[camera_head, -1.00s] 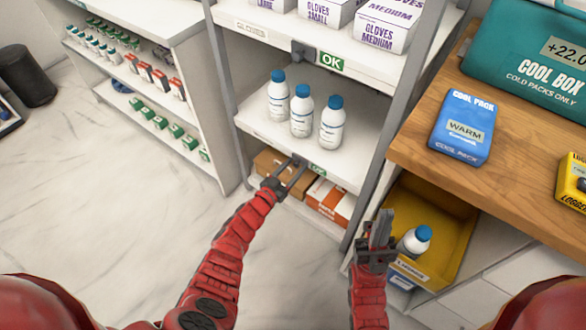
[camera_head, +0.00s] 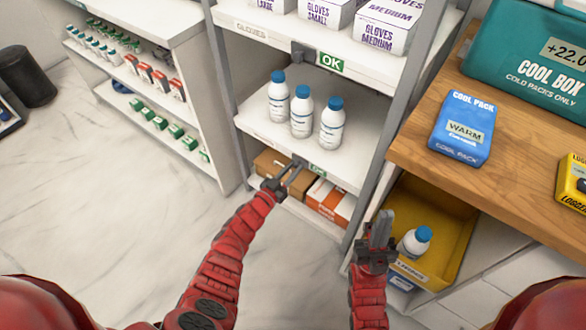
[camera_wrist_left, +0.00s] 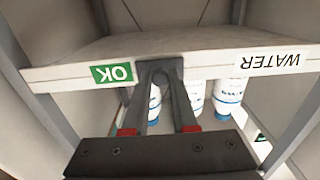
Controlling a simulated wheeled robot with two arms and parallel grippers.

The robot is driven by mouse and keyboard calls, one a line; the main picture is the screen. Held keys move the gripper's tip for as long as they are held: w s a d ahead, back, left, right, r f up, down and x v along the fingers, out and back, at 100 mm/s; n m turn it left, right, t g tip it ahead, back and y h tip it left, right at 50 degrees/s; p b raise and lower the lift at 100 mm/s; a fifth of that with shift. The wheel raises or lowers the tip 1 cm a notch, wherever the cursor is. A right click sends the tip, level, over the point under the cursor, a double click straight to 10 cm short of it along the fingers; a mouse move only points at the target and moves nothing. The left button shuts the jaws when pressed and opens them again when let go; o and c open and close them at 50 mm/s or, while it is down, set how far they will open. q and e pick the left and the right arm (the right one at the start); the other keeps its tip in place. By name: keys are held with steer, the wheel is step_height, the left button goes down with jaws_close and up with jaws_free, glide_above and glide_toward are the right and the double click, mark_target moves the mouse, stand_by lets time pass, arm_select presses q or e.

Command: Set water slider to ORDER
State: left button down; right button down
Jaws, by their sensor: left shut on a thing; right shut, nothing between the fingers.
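The water shelf's front edge carries a white WATER label (camera_wrist_left: 268,62) and a green OK label (camera_wrist_left: 112,73), both upside down in the left wrist view. The dark water slider (camera_wrist_left: 160,63) sits on that edge between them, beside the OK label. My left gripper (camera_head: 295,165) reaches the shelf edge. It is shut on the slider, with its fingertips (camera_wrist_left: 160,72) converging there in the wrist view. My right gripper (camera_head: 380,228) is shut and empty, in front of the yellow bin.
Three blue-capped bottles (camera_head: 301,115) stand on the water shelf. Cartons (camera_head: 328,200) lie on the shelf below. A grey post (camera_head: 372,205) stands right of my left gripper. The yellow bin (camera_head: 462,225) holds a bottle (camera_head: 414,241). Open floor (camera_head: 90,210) lies to the left.

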stand_by(0.8)
arm_select(q)
steer(key=s+d, duration=0.1)
steer(key=d, duration=0.1)
steer(key=s+d+p, duration=0.1)
steer(key=s+d, duration=0.2)
steer(key=shift+s+d, duration=0.1)
steer(key=shift+d, duration=0.25)
steer(key=shift+s+d+f, duration=0.1)
steer(key=shift+d, duration=0.05)
steer(key=c, duration=0.7)
jaws_free()
steer(key=shift+d, duration=0.1)
steer(key=shift+p, duration=0.3)
steer(key=shift+s+a, duration=0.25)
steer(key=p+v, duration=0.2)
steer(key=v, duration=1.4)
steer(key=shift+s+a, duration=0.25)
steer(key=shift+s, duration=0.1)
